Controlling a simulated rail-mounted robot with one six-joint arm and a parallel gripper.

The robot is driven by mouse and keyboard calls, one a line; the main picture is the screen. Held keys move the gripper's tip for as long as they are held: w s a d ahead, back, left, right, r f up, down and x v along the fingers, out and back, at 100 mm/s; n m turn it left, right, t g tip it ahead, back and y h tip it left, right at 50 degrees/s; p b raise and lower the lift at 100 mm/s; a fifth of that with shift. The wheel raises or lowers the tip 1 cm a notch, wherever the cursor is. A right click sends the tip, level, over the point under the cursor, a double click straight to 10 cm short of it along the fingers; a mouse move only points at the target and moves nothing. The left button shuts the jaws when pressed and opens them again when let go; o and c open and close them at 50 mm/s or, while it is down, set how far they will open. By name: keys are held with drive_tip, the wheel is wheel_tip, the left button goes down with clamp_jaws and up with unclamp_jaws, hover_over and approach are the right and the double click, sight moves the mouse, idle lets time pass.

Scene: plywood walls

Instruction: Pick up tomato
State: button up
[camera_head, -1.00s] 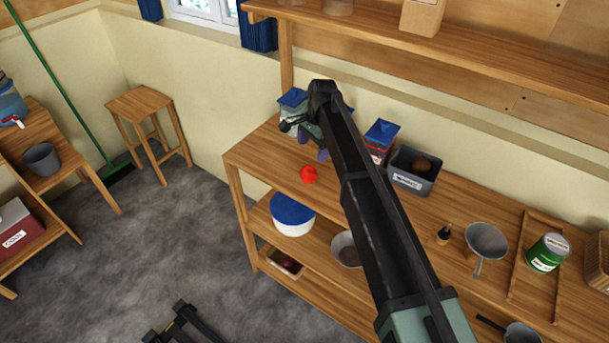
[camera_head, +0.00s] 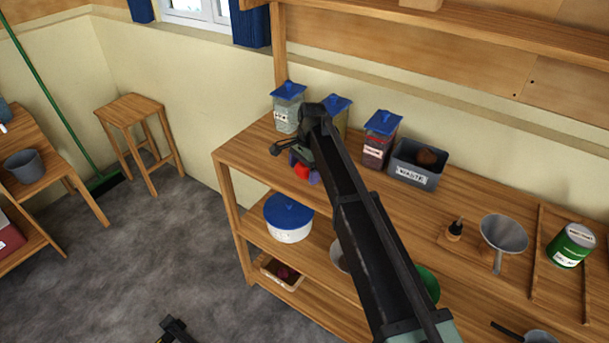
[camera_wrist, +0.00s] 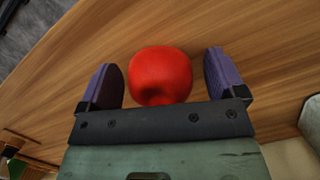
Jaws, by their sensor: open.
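The red tomato (camera_head: 302,172) sits on the wooden counter near its left end. In the wrist view the tomato (camera_wrist: 161,74) lies between the two purple fingers of my gripper (camera_wrist: 166,80). My gripper is open, with a visible gap on each side of the tomato. In the head view my gripper (camera_head: 303,171) is down at the counter around the tomato and hides part of it.
Blue-lidded jars (camera_head: 288,108) and a grey "WASTE" bin (camera_head: 415,166) stand behind along the wall. A funnel (camera_head: 503,233) and a green can (camera_head: 571,246) are to the right. The counter's front edge (camera_head: 235,170) is close to the tomato.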

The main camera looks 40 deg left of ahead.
drive_tip(key=c, duration=0.7)
wheel_tip(320, 180, up, 20)
drive_tip(key=p, duration=2)
wheel_tip(320, 180, down, 9)
drive_tip(key=b, duration=0.8)
drive_tip(key=shift+r+b, duration=0.15)
drive_tip(key=shift+b, duration=0.2)
drive_tip(key=w+d+r+p, duration=0.1)
drive_tip(key=w+d, duration=0.4)
drive_tip(key=d, duration=1)
drive_tip(key=w+d+r+p, duration=0.2)
drive_tip(key=w+d, duration=0.3)
drive_tip(key=d, duration=1)
drive_tip(key=w+d+r+p, duration=0.1)
drive_tip(key=w+d, duration=0.4)
drive_tip(key=d, duration=1.1)
drive_tip(key=w+d+f+b, duration=0.1)
drive_tip(key=w+d, duration=0.3)
drive_tip(key=d, duration=1.1)
drive_tip(key=w+d+f+b, duration=0.2)
drive_tip(key=w+d, duration=0.3)
drive_tip(key=d, duration=1)
drive_tip(key=w+d+f+b, duration=0.1)
drive_tip(key=w+d, duration=0.4)
drive_tip(key=d, duration=1)
drive_tip(key=shift+f, duration=0.15)
